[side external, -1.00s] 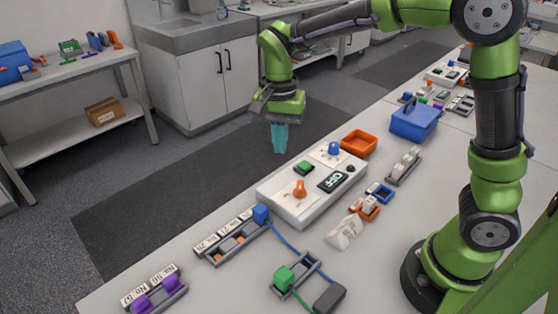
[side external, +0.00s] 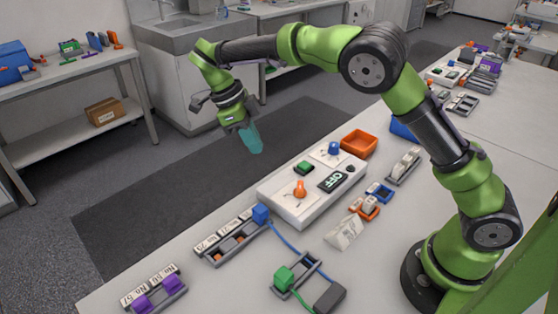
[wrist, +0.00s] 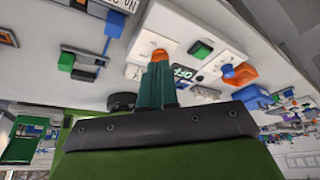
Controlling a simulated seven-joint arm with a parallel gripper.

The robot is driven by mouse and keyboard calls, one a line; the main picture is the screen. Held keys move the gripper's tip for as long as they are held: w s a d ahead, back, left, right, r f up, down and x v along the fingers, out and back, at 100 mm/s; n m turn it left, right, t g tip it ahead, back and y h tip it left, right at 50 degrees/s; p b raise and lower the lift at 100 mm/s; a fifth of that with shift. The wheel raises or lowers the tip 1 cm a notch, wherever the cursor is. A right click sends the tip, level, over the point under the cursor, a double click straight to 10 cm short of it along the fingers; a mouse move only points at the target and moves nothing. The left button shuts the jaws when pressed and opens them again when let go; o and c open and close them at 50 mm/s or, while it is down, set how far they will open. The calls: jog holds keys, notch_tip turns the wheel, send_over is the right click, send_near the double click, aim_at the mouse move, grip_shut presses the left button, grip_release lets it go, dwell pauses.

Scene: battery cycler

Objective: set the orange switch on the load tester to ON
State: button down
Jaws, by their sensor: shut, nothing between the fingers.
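The load tester (side external: 278,198) is a white box on the bench in the side view, with a dark display (side external: 333,180) that reads OFF. Its orange switch (side external: 300,188) stands on the near-left part of the top face. In the wrist view the orange switch (wrist: 160,55) shows just beyond my fingertips, and the display (wrist: 184,74) is beside them. My gripper (side external: 254,144) has teal fingers, shut and empty. It hangs tilted in the air to the left of and above the tester, apart from the switch.
A blue block (side external: 261,214) with a cable and a rack of labelled slots lie in front. The air left of the bench is clear.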

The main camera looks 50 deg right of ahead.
aim_at(300, 188)
jog(key=shift+f, duration=0.15)
jog(key=x, duration=0.9)
jog(key=shift+d, duration=0.1)
jog(key=shift+s+d+f, duration=0.15)
jog(key=shift+s+d, duration=0.35)
jog(key=shift+s, duration=0.1)
jog(key=shift+s+d+f, duration=0.2)
jog(key=shift+s+d, duration=0.3)
jog(key=shift+s, duration=0.15)
jog(key=shift+s+d, duration=0.35)
jog(key=shift+s, duration=0.1)
